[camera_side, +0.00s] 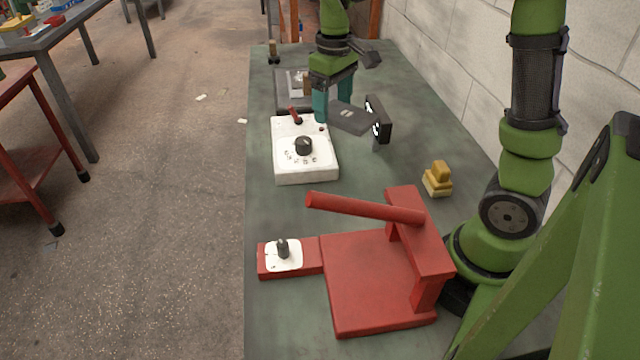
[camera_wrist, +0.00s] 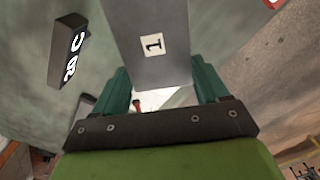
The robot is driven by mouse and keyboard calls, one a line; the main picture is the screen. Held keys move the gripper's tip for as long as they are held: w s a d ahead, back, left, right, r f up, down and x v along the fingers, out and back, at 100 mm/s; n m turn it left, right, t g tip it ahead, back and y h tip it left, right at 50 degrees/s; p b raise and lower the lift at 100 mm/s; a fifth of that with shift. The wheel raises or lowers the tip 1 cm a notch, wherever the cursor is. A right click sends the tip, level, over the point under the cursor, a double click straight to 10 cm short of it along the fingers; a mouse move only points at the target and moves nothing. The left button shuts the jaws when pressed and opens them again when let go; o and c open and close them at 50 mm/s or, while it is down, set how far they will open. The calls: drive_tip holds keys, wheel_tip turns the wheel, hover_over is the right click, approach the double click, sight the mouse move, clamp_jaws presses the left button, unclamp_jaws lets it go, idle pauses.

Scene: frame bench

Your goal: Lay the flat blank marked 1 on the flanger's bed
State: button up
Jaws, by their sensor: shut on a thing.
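My gripper (camera_side: 333,100) is shut on a flat grey blank (camera_side: 352,120), holding it above the bench beside the white box. In the wrist view the blank (camera_wrist: 151,70) sticks out from between the teal fingers (camera_wrist: 161,85), and its label reads 1. The red machine with a long lever, which looks like the flanger (camera_side: 420,245), stands nearer the side camera. Its flat red bed (camera_side: 370,285) is bare, and the lever (camera_side: 365,207) reaches out to the left. A dial (camera_side: 283,251) sits on its left arm.
A white box (camera_side: 303,170) with a knob and red switch stands behind the flanger. A black display (camera_side: 378,118) stands close to the blank; it reads 28 C in the wrist view (camera_wrist: 68,50). Yellow blocks (camera_side: 438,180) lie right. A dark tray (camera_side: 285,100) is behind the box.

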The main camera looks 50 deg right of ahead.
drive_tip(key=w+d+f+m, duration=0.1)
drive_tip(key=w+d+m, duration=0.3)
drive_tip(key=d+m, duration=0.75)
drive_tip(key=m, duration=0.5)
hover_over(391, 116)
drive_tip(key=a, duration=0.4)
wheel_tip(391, 116, down, 3)
drive_tip(key=s+d+f+m, duration=0.3)
drive_tip(key=s, duration=0.2)
drive_tip(key=s+d+f+m, duration=0.4)
drive_tip(key=s, duration=0.1)
drive_tip(key=s+d+f+m, duration=0.3)
drive_tip(key=s+d, duration=0.1)
drive_tip(key=shift+s+f, duration=0.3)
drive_tip(key=shift+s, duration=0.1)
drive_tip(key=shift+w+a+f+m, duration=0.1)
drive_tip(key=shift+w+a+m, duration=0.05)
drive_tip(key=shift+a+m, duration=0.1)
drive_tip(key=w+a, duration=1.1)
drive_tip(key=shift+w+a, duration=0.2)
drive_tip(key=f, duration=0.2)
drive_tip(key=shift+w+a+f, duration=0.3)
drive_tip(key=shift+a+f, duration=0.05)
drive_tip(key=shift+f, duration=0.4)
drive_tip(key=shift+f, duration=0.15)
